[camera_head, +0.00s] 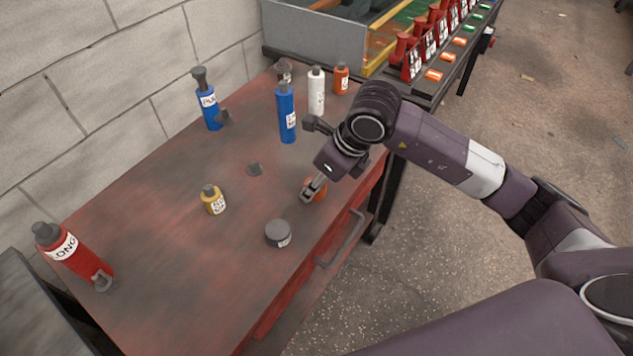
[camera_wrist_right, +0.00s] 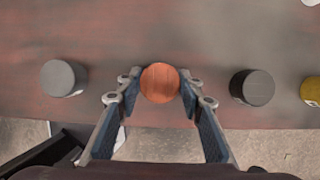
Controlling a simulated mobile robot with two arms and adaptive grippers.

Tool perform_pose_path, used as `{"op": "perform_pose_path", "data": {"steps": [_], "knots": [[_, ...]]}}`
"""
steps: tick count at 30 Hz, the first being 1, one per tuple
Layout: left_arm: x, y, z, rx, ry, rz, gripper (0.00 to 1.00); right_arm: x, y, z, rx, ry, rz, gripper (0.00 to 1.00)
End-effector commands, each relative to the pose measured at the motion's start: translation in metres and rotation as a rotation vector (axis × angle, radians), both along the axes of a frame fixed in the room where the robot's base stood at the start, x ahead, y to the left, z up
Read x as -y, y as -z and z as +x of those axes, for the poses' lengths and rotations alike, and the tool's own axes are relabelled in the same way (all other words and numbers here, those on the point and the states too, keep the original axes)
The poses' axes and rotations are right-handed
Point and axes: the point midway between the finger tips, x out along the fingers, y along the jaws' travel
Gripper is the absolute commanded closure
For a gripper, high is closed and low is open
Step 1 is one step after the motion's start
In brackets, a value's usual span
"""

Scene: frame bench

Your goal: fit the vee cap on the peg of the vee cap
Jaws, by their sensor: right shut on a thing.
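My right gripper (camera_head: 311,190) is low over the red bench top near its front edge. It is shut on a round orange piece (camera_head: 318,186), which shows between the fingers in the right wrist view (camera_wrist_right: 160,83). Its label is hidden, so I cannot tell whether it is the vee cap. A squat dark grey round piece (camera_head: 278,234) with a small label stands apart from the gripper. I cannot tell which fitting is the vee cap's peg. My left gripper is not in view.
Another blue bottle (camera_head: 286,114), a white bottle (camera_head: 316,93) and an orange one (camera_head: 341,79) stand at the back. The middle is mostly clear.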

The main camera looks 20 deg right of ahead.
Motion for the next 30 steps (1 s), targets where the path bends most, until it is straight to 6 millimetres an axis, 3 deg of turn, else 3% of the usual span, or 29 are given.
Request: {"op": "perform_pose_path", "data": {"steps": [4,5,10,20,30], "knots": [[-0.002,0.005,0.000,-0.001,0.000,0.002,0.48,0.000,0.005,0.000,0.001,0.000,0.001,0.93],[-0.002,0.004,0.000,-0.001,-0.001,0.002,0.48,0.000,0.003,0.000,0.001,0.000,0.001,0.63],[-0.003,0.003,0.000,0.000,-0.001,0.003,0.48,0.000,0.003,0.000,0.001,0.000,0.001,0.45],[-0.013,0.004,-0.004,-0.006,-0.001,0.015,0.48,0.001,0.001,-0.001,0.000,0.000,0.000,0.45],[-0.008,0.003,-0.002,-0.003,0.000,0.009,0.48,0.012,-0.042,-0.014,0.004,0.000,-0.001,0.45]]}}
